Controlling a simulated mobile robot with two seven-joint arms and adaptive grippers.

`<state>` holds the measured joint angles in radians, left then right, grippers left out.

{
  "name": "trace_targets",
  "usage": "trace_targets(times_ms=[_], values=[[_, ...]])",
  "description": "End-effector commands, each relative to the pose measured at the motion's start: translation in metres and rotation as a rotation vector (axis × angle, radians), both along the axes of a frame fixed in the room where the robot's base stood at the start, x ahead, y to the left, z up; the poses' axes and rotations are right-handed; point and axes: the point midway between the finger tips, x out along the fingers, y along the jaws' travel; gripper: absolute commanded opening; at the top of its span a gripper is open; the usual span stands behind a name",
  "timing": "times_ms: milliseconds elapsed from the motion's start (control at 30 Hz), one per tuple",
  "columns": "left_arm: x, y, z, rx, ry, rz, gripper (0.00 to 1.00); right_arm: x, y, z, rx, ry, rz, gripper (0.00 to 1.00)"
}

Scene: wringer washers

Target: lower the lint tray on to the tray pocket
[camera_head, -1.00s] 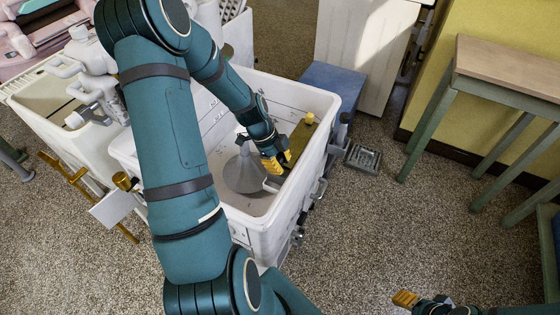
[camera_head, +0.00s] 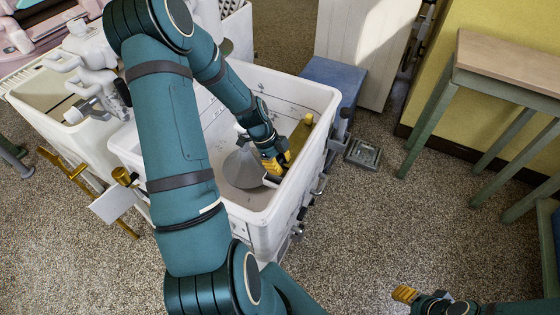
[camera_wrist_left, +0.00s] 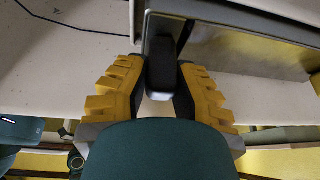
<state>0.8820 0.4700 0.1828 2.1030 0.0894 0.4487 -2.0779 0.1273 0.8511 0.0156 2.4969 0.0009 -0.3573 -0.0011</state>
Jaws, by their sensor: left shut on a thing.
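My left gripper (camera_head: 278,163) is inside the white washer tub (camera_head: 263,215), near its right wall, between the grey cone-shaped agitator (camera_head: 242,170) and an olive strip (camera_head: 300,135) with a yellow knob. In the left wrist view its yellow fingers (camera_wrist_left: 160,95) are shut on a dark upright grip with a pale end (camera_wrist_left: 160,70), which I take as the lint tray's handle. A grey, light-edged panel (camera_wrist_left: 235,50) lies behind it; I cannot tell whether it is tray or pocket. The tray pocket is not clearly seen. My right gripper (camera_head: 405,294) is at the lower right, away from the tub.
A second washer (camera_head: 60,100) with a white wringer (camera_head: 85,65) adjoins on the left. A blue box (camera_head: 335,80) stands behind the tub. A green-legged table (camera_head: 510,70) stands at right; the floor between is clear.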

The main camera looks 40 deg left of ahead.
Motion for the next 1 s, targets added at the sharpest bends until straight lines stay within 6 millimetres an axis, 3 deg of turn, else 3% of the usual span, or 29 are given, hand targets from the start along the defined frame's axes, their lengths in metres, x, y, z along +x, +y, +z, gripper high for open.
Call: trace_targets(times_ms=[533,567,600,633,833,933,967,1000], values=[[0.0003,0.0001,-0.0075,0.001,-0.001,0.0,0.0,0.0,0.0,0.0,0.0,0.0,0.0,0.47],[0.0002,0.0001,-0.0075,0.0,-0.001,-0.001,0.33,0.0,0.0,0.0,0.0,0.0,0.0,0.47],[0.0002,0.0001,-0.0075,0.0,-0.001,-0.001,0.47,0.0,0.0,0.0,0.0,0.0,0.0,0.47],[0.0002,0.0001,-0.0076,0.0,-0.001,-0.001,0.52,0.0,0.0,0.0,0.0,0.0,0.0,0.47],[0.0001,0.0001,-0.0075,0.0,-0.001,0.0,0.52,0.0,0.0,0.0,0.0,0.0,0.0,0.47],[-0.0004,-0.0001,-0.0078,0.0,0.0,0.0,0.86,0.0,0.0,0.0,0.0,0.0,0.0,0.47],[-0.0003,-0.0001,-0.0078,0.0,0.0,0.0,0.93,0.0,0.0,0.0,0.0,0.0,0.0,0.47],[-0.0003,0.0,-0.0077,0.0,0.0,0.0,0.93,0.0,0.0,0.0,0.0,0.0,0.0,0.47]])
